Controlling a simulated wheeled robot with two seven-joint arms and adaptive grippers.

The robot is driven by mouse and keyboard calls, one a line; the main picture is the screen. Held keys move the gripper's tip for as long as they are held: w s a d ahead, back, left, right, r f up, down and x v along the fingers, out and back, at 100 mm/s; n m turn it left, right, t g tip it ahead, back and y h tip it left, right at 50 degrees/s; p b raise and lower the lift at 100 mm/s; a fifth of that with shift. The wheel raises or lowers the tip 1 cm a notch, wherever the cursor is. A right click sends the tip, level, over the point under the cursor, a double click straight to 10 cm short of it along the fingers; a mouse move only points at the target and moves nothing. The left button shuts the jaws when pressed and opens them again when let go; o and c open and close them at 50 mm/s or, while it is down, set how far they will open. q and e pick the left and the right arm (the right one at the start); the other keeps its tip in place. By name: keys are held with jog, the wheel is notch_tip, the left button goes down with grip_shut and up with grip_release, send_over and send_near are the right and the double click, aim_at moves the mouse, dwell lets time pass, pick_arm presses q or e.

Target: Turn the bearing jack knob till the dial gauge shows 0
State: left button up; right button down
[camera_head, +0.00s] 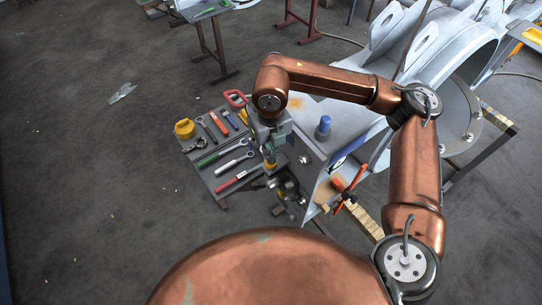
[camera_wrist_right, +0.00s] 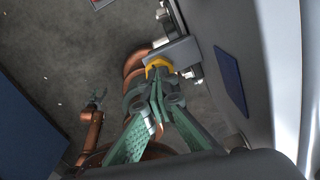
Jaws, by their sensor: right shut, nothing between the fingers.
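My right gripper (camera_head: 270,153) points down beside the grey metal housing. In the right wrist view its two green fingers (camera_wrist_right: 158,82) come together at the tips, shut with nothing held between them. A yellow knob-like part (camera_wrist_right: 157,65), likely the jack knob, lies just beyond the fingertips, by a grey bracket (camera_wrist_right: 178,53). I cannot tell whether they touch it. A small round pale fitting (camera_head: 304,160) is on the housing; I cannot tell whether it is the dial gauge, and no reading is legible. My left gripper (camera_wrist_right: 97,98) appears small in the right wrist view, its jaw state unclear.
A tool table (camera_head: 207,172) with wrenches, screwdrivers and a yellow tape stands left of the housing (camera_head: 310,140). The floor at far left is mostly clear.

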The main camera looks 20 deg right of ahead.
jog(key=shift+f+m, duration=0.1)
jog(key=shift+m, duration=0.3)
jog(key=shift+m+b, duration=0.65)
jog(key=shift+m, duration=0.95)
jog(key=c, duration=2.7)
grip_release()
